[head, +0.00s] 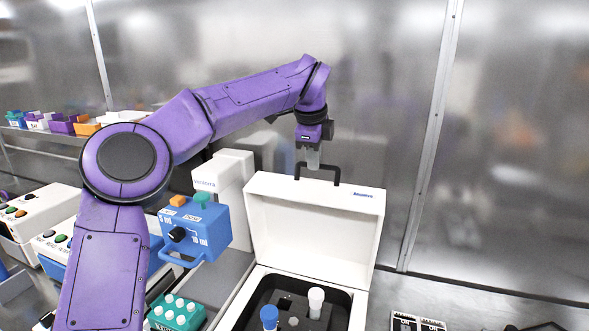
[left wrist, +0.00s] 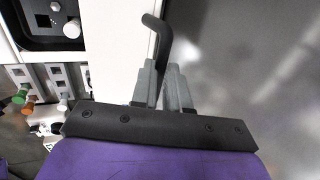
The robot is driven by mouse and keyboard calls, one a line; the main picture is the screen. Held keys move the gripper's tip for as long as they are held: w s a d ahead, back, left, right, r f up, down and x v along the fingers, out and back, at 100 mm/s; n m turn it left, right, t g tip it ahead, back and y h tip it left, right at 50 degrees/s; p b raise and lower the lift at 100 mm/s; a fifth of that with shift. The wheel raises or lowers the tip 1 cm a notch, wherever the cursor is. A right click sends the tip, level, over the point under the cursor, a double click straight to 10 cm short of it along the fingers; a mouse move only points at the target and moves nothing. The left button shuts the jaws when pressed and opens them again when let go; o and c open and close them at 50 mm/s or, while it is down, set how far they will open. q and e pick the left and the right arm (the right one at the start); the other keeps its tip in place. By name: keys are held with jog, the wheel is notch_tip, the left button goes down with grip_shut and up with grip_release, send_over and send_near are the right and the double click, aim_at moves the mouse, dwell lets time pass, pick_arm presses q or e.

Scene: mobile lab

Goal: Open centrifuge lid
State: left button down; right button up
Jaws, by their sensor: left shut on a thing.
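The white centrifuge (head: 236,310) stands at the lower middle of the head view. Its white lid (head: 315,232) is raised and stands up behind the opening. A black handle (head: 331,171) sits on the lid's upper edge. My left gripper (head: 313,163) is at this handle, with its fingers pointing down. In the left wrist view the fingers (left wrist: 165,85) are shut on the black handle (left wrist: 158,35). Inside the open centrifuge are a blue-capped tube (head: 269,317) and a white-capped tube (head: 316,300). My right gripper is not in view.
A blue device with a dial (head: 200,232) stands left of the lid. A teal rack with white caps (head: 177,314) is at the lower left. A metal wall (head: 510,140) rises behind. A black-and-white rack (head: 418,321) is at the lower right.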

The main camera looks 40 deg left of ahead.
pick_arm(q)
jog(key=shift+d+f, duration=0.2)
jog(key=shift+f, duration=0.1)
jog(key=c, duration=1.4)
grip_release()
jog(key=shift+o, duration=1.4)
jog(key=shift+w, duration=0.4)
jog(key=shift+s+a+r, duration=0.1)
jog(key=shift+s, duration=0.15)
jog(key=shift+s+r, duration=0.1)
jog(key=shift+r, duration=0.2)
jog(key=v, duration=0.9)
jog(key=shift+r, duration=0.45)
